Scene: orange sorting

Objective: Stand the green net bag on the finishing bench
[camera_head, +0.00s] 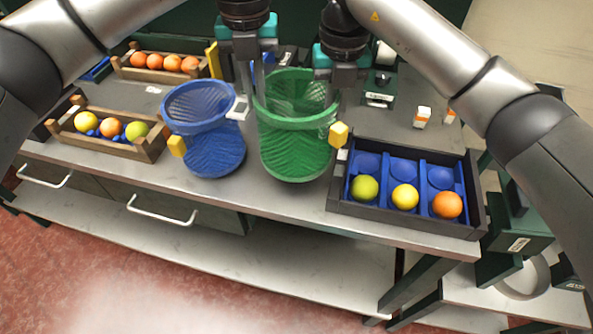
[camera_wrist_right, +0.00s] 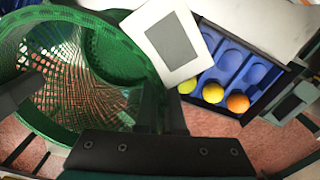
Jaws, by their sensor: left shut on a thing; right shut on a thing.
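The green net bag (camera_head: 297,152) is upright with its mouth open, over the middle of the bench (camera_head: 268,203). I cannot tell whether its base touches the top. My left gripper (camera_head: 259,82) is shut at the left side of its rim. My right gripper (camera_head: 332,88) is shut on the right side of the rim; the fingertips are partly hidden. In the right wrist view the bag's green mesh (camera_wrist_right: 62,128) fills the left part, and I see into its mouth.
A blue net bag (camera_head: 214,152) stands close on the left. A black tray (camera_head: 410,222) with blue cups and several fruits lies close on the right. Wooden crates of fruit (camera_head: 150,150) stand at the left. A strip of bench in front is clear.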

